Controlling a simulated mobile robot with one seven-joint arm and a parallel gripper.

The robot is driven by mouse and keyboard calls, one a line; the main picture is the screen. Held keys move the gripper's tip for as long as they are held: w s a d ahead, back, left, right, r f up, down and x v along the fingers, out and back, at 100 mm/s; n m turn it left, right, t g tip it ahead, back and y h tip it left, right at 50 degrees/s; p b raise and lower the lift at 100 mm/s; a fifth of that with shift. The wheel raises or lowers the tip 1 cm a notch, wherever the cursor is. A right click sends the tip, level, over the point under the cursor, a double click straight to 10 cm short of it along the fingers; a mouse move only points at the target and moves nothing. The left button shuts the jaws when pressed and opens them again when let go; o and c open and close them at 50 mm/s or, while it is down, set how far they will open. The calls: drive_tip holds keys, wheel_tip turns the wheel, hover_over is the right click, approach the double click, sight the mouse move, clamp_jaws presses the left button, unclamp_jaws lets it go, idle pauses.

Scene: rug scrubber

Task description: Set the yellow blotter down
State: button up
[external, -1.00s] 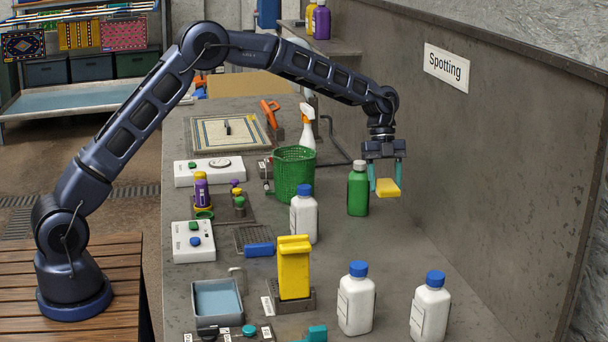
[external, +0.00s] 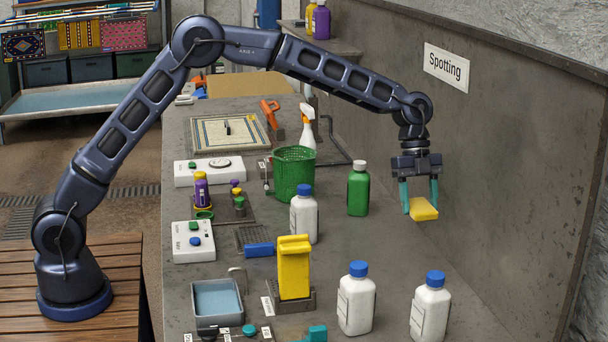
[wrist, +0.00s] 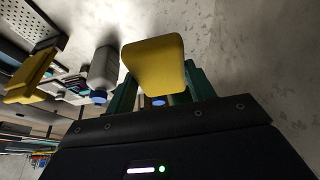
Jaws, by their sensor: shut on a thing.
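The yellow blotter (external: 423,210) is a small yellow block with a pale edge. My gripper (external: 419,198) is shut on it, with a teal finger on each side. It hangs near the grey back panel, to the right of the green bottle; I cannot tell whether it touches the bench top. In the wrist view the yellow blotter (wrist: 153,63) sits between the teal fingers of my gripper (wrist: 158,88) and hides part of them.
The green bottle (external: 358,190) stands left of my gripper. White blue-capped bottles (external: 356,305) (external: 430,308) stand at the front. A taller yellow object (external: 294,268) stands in a dark holder (external: 290,304). Bench top (external: 400,250) below my gripper is clear.

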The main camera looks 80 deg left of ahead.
sight(413, 291)
drive_tip(key=shift+s+d, duration=0.1)
drive_tip(key=shift+d, duration=0.65)
drive_tip(key=shift+d+f, duration=0.15)
drive_tip(key=shift+d, duration=0.1)
wheel_tip(413, 291, down, 20)
drive_tip(key=shift+r, duration=0.15)
drive_tip(key=o, duration=0.9)
drive_tip(key=shift+o, duration=0.2)
